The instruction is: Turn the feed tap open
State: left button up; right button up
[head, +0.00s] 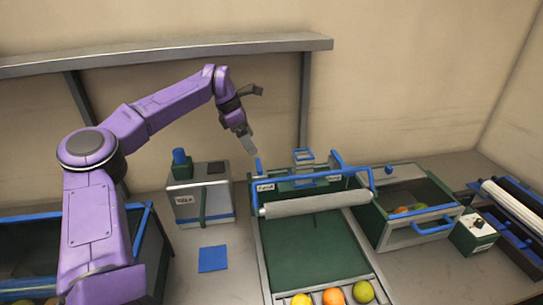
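A green machine (312,240) with a flat bed stands in the middle, with a grey roller across it and small labels on its back part. An upright blue lever (258,167) is at its back left and another blue lever (338,159) at its back right. I cannot tell for sure which one is the feed tap, and the labels are too small to read. My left gripper (256,121) is open and empty, its fingers spread wide. Its lower finger hangs a little above the back-left lever, apart from it. My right gripper is not in view.
A yellow, an orange and a green fruit lie at the bed's front (333,297). A grey box (180,208) with a blue knob stands left, a fruit bin (385,239) and a small switch box (474,233) right. A blue square (213,259) lies on the table. A shelf (160,52) runs above.

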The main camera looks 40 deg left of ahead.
aim_at(259, 163)
pick_arm(q)
jog(key=f, duration=0.1)
jog(key=s+d+f+p, duration=0.1)
jog(key=f, duration=0.1)
jog(key=s+d+f+p, duration=0.1)
jog(key=shift+f, duration=0.4)
jog(key=w+f, duration=0.3)
jog(key=shift+d+f, duration=0.3)
jog(key=shift+w+f, duration=0.15)
jog(key=shift+w, duration=0.15)
jog(key=shift+s+a, duration=0.1)
jog(key=shift+s, duration=0.05)
jog(key=shift+s+r, duration=0.3)
jog(key=shift+s, duration=0.1)
jog(key=shift+c, duration=1.2)
jog(key=shift+s+r, duration=0.1)
jog(key=shift+s, duration=0.15)
jog(key=c, duration=0.5)
jog(key=shift+c, duration=1.3)
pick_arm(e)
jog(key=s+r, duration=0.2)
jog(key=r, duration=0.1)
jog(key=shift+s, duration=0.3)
